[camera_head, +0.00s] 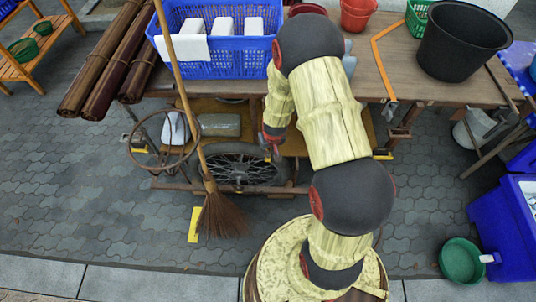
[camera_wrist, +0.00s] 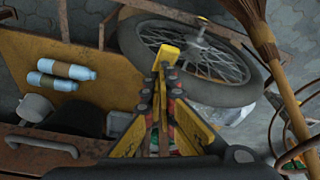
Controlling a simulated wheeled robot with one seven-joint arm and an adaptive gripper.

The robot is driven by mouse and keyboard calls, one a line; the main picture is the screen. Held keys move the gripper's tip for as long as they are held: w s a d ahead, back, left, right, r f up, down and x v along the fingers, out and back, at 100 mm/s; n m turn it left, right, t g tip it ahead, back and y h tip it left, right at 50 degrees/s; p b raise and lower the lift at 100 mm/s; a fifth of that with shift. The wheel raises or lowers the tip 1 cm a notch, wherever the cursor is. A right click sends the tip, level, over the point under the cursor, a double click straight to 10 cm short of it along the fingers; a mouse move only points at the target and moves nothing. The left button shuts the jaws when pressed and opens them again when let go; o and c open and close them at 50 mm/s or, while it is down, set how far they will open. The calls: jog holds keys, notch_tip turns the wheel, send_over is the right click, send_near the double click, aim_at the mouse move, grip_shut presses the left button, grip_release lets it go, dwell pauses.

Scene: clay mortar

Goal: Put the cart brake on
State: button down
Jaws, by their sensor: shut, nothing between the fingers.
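The cart (camera_head: 345,85) is a wooden table-like frame with a spoked, black-tyred wheel (camera_head: 240,170) under its near side. My gripper (camera_head: 270,147) is beside the wheel's upper right in the head view, small and partly hidden by my arm. In the wrist view my gripper (camera_wrist: 166,62) is shut and empty, its tips overlapping the lower left of the wheel (camera_wrist: 240,95). A yellow piece lies at the tips; I cannot tell whether it belongs to the fingers. I cannot clearly identify the brake.
A blue basket (camera_head: 222,52), black bucket (camera_head: 462,40) and red bucket (camera_head: 357,14) stand on the cart top. A broom (camera_head: 220,215) leans in front of the wheel, near a round metal hoop (camera_head: 133,140). Bottles (camera_wrist: 66,70) lie on the lower shelf. Paving in front is mostly clear.

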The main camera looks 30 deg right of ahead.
jog(key=shift+f, duration=0.1)
notch_tip(320, 180, down, 4)
jog(key=b, duration=0.4)
jog(key=shift+f, duration=0.2)
jog(key=shift+r, duration=0.1)
jog(key=s, duration=0.2)
jog(key=s+r+b, duration=0.1)
jog(key=shift+a, duration=0.35)
jog(key=v, duration=1.2)
dwell(0.4)
